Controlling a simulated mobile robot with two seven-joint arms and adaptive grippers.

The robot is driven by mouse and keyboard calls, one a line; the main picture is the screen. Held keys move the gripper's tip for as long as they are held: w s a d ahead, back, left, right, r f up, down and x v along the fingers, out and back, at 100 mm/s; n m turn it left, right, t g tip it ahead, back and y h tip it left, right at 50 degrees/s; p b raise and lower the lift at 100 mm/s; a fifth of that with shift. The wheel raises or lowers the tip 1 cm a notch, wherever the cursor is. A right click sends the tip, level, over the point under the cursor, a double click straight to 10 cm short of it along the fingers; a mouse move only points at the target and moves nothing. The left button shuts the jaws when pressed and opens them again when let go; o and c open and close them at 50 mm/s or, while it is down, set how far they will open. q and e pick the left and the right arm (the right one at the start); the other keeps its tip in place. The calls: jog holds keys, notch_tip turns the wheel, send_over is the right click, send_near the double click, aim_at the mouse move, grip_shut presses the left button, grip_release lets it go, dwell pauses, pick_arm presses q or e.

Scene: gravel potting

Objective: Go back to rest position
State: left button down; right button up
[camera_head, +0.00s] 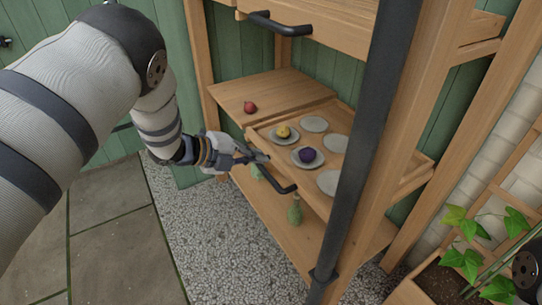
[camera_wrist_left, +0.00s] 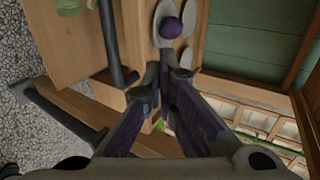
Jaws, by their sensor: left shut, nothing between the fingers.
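My left gripper (camera_head: 262,157) is shut and empty at the front of a pulled-out wooden drawer (camera_head: 322,202), close to the drawer's black handle (camera_head: 274,178). I cannot tell whether it touches the handle. In the left wrist view the two fingers (camera_wrist_left: 172,62) are together, with a purple ball (camera_wrist_left: 170,28) on a grey saucer just beyond the tips. My left arm reaches in from the left of the head view. My right gripper is out of view.
The drawer holds several grey saucers (camera_head: 314,124), one with a yellow ball (camera_head: 283,131). A red ball (camera_head: 250,107) lies on the shelf behind. A black post (camera_head: 372,120) rises at right. A leafy plant (camera_head: 480,235) stands bottom right.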

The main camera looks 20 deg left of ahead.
pick_arm(q)
jog(key=s+a+f+n+g+y+p, duration=0.1)
jog(key=s+f+n+y, duration=0.1)
jog(key=s+f+n, duration=0.45)
jog(key=s+f+n+g+y+p, duration=0.15)
jog(key=s+n, duration=0.25)
jog(key=s, duration=0.5)
jog(key=s+a+f+n+g+y+p, duration=0.1)
jog(key=s+f+n+g+y, duration=0.1)
jog(key=s+f+n, duration=0.35)
jog(key=s+r+n+g+y+p, duration=0.2)
jog(key=s+r+n+g, duration=0.2)
jog(key=s, duration=2.7)
jog(key=n+g, duration=0.3)
jog(key=n, duration=0.3)
jog(key=shift+s+d+n, duration=0.3)
jog(key=shift+d, duration=0.05)
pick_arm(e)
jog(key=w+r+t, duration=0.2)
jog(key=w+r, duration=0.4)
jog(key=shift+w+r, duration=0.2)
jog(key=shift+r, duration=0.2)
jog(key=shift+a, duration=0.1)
